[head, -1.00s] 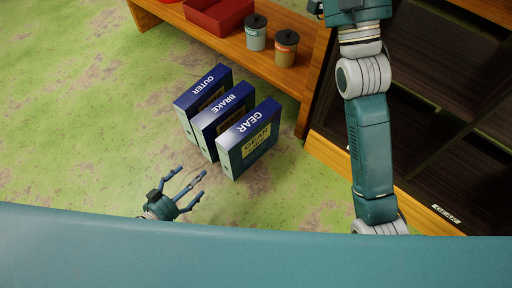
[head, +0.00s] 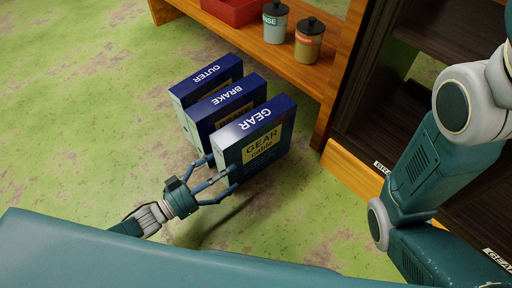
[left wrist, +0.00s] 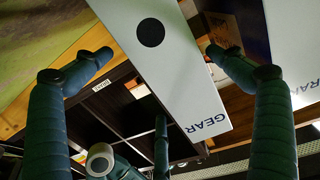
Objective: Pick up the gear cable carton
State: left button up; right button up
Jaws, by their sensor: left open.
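The gear cable carton (head: 255,145) stands on the floor at the near right end of a row of three blue-and-white cartons. My left gripper (head: 220,178) is open, with its fingers at the carton's near end. In the left wrist view the carton's white end face (left wrist: 165,55), with a black round spot and "GEAR", lies between the spread fingers of the gripper (left wrist: 155,65). I cannot tell whether any finger touches it. My right arm shows at the right of the head view, but its gripper is out of view.
The brake carton (head: 228,105) stands close beside the gear carton, and the outer carton (head: 205,80) beyond it. A wooden shelf (head: 270,60) holds a red bin (head: 232,10) and two tins (head: 308,40). A dark cabinet (head: 372,85) stands right. Floor on the left is clear.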

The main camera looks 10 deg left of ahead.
aim_at(256, 145)
pick_arm(q)
jog(key=b+x, duration=0.4)
jog(key=x, duration=0.1)
jog(key=shift+w+a+f, duration=0.2)
jog(key=shift+w+f, duration=0.2)
jog(key=shift+w+d, duration=0.1)
jog(key=shift+d, duration=0.05)
jog(key=shift+r, duration=0.1)
jog(key=c, duration=1.9)
jog(key=shift+w+r, duration=0.1)
jog(key=shift+r, duration=0.1)
jog(key=shift+c, duration=0.9)
jog(key=shift+r, duration=0.1)
